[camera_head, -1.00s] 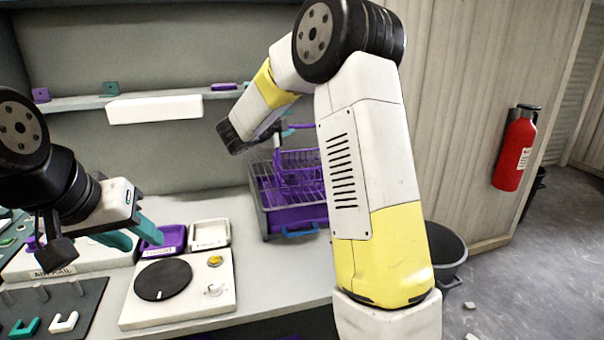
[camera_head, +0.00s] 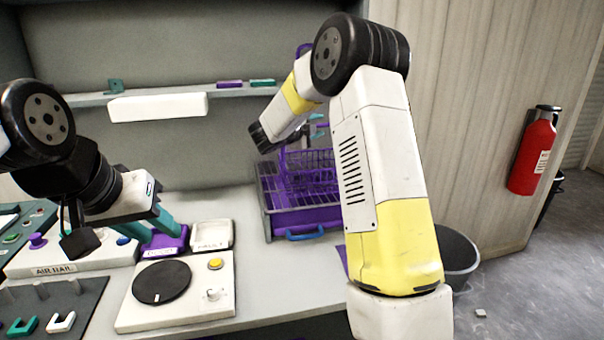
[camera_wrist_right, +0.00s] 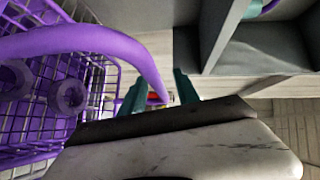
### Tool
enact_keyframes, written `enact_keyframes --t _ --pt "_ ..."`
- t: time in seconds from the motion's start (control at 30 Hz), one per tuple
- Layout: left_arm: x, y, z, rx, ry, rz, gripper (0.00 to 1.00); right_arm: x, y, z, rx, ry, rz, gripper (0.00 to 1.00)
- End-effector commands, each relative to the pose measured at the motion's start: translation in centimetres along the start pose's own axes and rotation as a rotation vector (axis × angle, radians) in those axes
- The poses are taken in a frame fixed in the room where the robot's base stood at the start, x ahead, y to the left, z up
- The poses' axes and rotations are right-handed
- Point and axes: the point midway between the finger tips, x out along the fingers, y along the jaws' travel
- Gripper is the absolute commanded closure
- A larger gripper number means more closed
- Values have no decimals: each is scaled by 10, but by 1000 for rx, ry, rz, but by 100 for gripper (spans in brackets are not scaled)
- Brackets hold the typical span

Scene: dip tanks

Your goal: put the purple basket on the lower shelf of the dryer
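The purple basket (camera_head: 318,160), a wire mesh basket, is at a grey-framed purple tank (camera_head: 300,218) with a blue handle. My right arm hides part of it. In the right wrist view the basket (camera_wrist_right: 38,95) fills the left side, and its thick purple handle (camera_wrist_right: 85,40) arches towards my right gripper (camera_wrist_right: 160,75). The teal fingers stand apart with background showing between them; the handle's end passes by them, and no firm hold shows. My left gripper (camera_head: 153,230) is empty, its teal fingers apart above a purple tray (camera_head: 178,240). I cannot make out the dryer for sure.
A pale tray (camera_head: 212,235) and a white unit with a black disc (camera_head: 162,282) stand on the counter. A back shelf (camera_head: 90,99) holds small purple and teal pieces. A dark bin (camera_head: 455,252) and red extinguisher (camera_head: 533,155) are at right. Counter in front of the tank is clear.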

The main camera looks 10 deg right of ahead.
Motion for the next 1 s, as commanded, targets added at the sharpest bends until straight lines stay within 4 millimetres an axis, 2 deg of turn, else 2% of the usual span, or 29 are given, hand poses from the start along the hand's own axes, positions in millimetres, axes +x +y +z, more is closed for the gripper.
enact_keyframes --t 0.13,0.37,0.57,1.0 --pt "0 0 0 0 0 0 64 21 0 -1 2 2 0 62" --pt "0 0 0 0 0 0 64 23 0 0 1 0 0 62" --pt "0 0 0 0 0 0 64 23 0 0 1 0 0 99" --pt "0 0 0 0 0 0 64 23 0 0 1 0 0 100"
